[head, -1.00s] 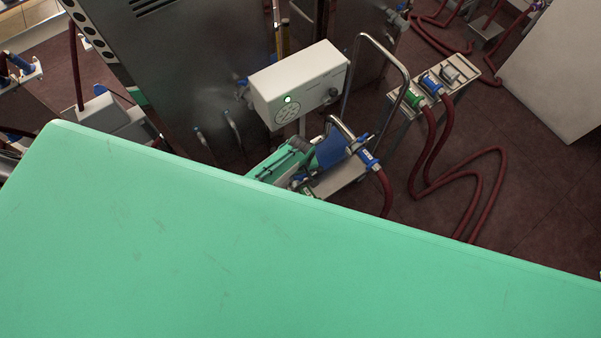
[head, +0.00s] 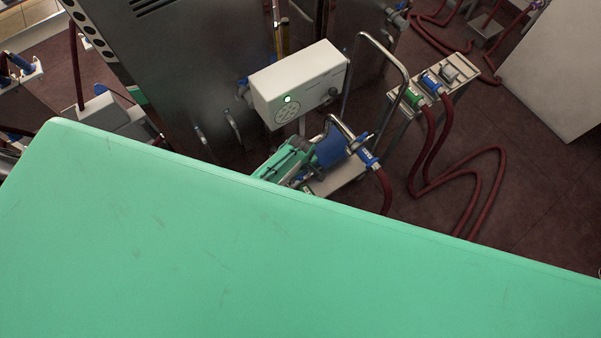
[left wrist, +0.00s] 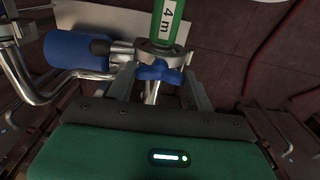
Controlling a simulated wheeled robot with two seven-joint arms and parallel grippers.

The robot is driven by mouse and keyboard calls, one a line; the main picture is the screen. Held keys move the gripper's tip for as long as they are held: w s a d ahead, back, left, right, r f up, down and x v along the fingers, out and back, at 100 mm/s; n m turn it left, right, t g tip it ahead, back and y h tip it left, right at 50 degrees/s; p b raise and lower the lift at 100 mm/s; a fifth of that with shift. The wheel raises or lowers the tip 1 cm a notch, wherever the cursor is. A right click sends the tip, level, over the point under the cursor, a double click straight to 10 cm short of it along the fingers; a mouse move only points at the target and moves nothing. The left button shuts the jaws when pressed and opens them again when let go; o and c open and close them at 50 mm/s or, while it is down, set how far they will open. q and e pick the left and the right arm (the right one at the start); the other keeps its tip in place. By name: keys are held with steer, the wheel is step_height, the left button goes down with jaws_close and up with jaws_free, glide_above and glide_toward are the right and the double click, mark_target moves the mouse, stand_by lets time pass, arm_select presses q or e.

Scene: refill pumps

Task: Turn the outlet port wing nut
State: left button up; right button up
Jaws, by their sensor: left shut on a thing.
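The blue wing nut (left wrist: 158,72) is on a metal clamp around the outlet port in the left wrist view. A green hose end marked "4 m" (left wrist: 167,20) rises above it. My left gripper (left wrist: 157,88) is shut on the wing nut, with one dark finger on each side. In the head view my left gripper (head: 300,178) is small, beside the pump with the blue motor (head: 331,150); its fingertips and the wing nut are hard to make out there. The blue motor also shows in the left wrist view (left wrist: 75,50). My right gripper is not in view.
A white control box (head: 300,82) with a green light stands above the pump cart. The cart has a bent metal handle (head: 403,75). A stand (head: 465,72) with hose fittings and dark red hoses (head: 478,190) lies to the right. My own green body covers the lower picture.

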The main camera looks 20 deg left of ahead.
arm_select(q)
steer(key=shift+w+a+r, duration=0.1)
steer(key=shift+w, duration=0.05)
steer(key=o, duration=0.7)
steer(key=shift+o, duration=1.4)
steer(key=shift+r, duration=0.3)
step_height(320, 180, up, 13)
